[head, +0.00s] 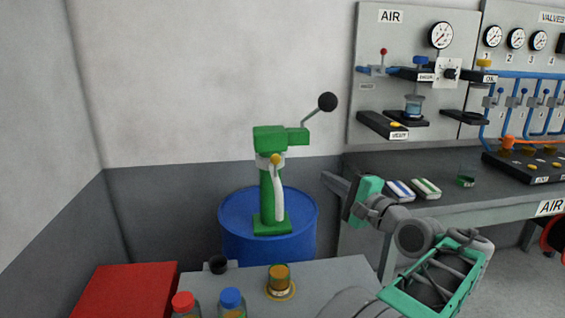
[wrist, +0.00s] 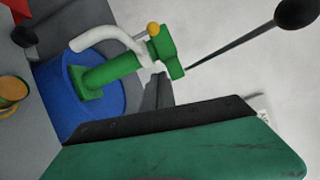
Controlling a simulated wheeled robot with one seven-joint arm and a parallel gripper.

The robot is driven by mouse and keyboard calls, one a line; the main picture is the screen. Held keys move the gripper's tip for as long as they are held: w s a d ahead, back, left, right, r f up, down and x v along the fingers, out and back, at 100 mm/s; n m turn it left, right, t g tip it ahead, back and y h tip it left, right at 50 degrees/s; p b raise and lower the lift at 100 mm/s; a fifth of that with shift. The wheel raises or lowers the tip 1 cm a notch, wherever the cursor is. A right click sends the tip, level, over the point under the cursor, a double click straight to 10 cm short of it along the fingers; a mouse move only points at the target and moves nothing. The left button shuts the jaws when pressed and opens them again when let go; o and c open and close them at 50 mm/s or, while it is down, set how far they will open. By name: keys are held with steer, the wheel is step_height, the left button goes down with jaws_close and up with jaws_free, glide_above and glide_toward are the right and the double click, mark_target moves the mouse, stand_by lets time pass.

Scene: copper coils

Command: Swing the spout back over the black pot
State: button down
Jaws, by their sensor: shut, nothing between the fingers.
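A green pump (head: 270,190) stands upright on a blue drum (head: 240,235). Its white spout (head: 279,195) curves from the pump head toward the camera and down, with a small yellow knob (head: 275,159) at its root. The spout also shows in the wrist view (wrist: 100,34). The black pot (head: 217,264) sits on the grey bench, left of the spout's end; it shows at the upper left of the wrist view (wrist: 24,36). The spout's end is not over it. My gripper (head: 348,206) is shut and empty, right of the pump and apart from it.
A lever with a black ball (head: 327,102) sticks out right of the pump head. An amber cup (head: 279,277), a red-capped bottle (head: 184,304) and a blue-capped bottle (head: 231,301) stand on the front bench. A grey workbench (head: 450,160) lies at right.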

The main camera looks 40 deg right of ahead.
mark_target(275, 180)
steer(key=w+a+r+p, duration=0.1)
steer(key=w+a+p, duration=0.1)
steer(key=w+p, duration=0.9)
steer(key=shift+a+r+p, duration=0.15)
steer(key=shift+p, duration=0.55)
steer(key=shift+w, duration=0.1)
